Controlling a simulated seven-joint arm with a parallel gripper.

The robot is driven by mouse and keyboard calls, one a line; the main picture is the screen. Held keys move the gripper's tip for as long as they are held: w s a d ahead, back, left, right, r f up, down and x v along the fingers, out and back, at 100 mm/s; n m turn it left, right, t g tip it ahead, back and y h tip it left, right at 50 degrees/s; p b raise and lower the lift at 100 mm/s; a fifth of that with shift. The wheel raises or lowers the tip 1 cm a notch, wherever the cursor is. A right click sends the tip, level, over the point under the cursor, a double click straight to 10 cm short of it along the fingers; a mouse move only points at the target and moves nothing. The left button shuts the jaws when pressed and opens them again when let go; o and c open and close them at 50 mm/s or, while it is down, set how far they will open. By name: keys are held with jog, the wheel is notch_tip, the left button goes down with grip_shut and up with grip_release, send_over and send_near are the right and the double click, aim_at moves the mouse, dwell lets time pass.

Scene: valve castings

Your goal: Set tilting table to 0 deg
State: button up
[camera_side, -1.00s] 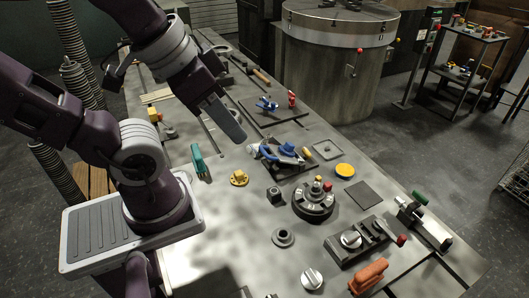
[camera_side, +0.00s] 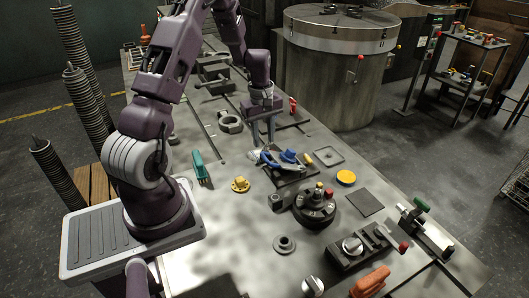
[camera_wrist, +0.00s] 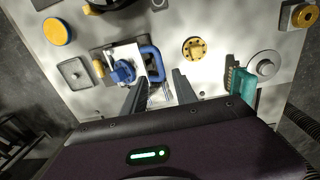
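A small fixture with blue parts and a tilted-looking plate on a dark base (camera_side: 297,172) stands mid-bench in the side view; I take it for the tilting table. In the wrist view its dark base (camera_wrist: 98,52), blue knob (camera_wrist: 123,71) and blue handle (camera_wrist: 154,62) show ahead and left of the fingers. The plate's angle cannot be read. My gripper (camera_side: 264,138) points down at the fixture's far-left end. Its fingers are apart in the wrist view (camera_wrist: 160,95), with a pale part showing between them; contact cannot be judged.
A yellow flanged piece (camera_side: 240,184) and a teal-handled tool (camera_side: 201,168) lie left of the fixture. A black round indexing unit (camera_side: 316,208) stands in front. A square tray (camera_side: 329,156) and yellow disc (camera_side: 346,177) are to its right.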

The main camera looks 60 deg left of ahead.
aim_at(265, 156)
notch_tip(265, 156, down, 6)
jog(key=shift+w+d+f, duration=0.1)
jog(key=shift+w, duration=0.05)
grip_shut()
dwell(1.4)
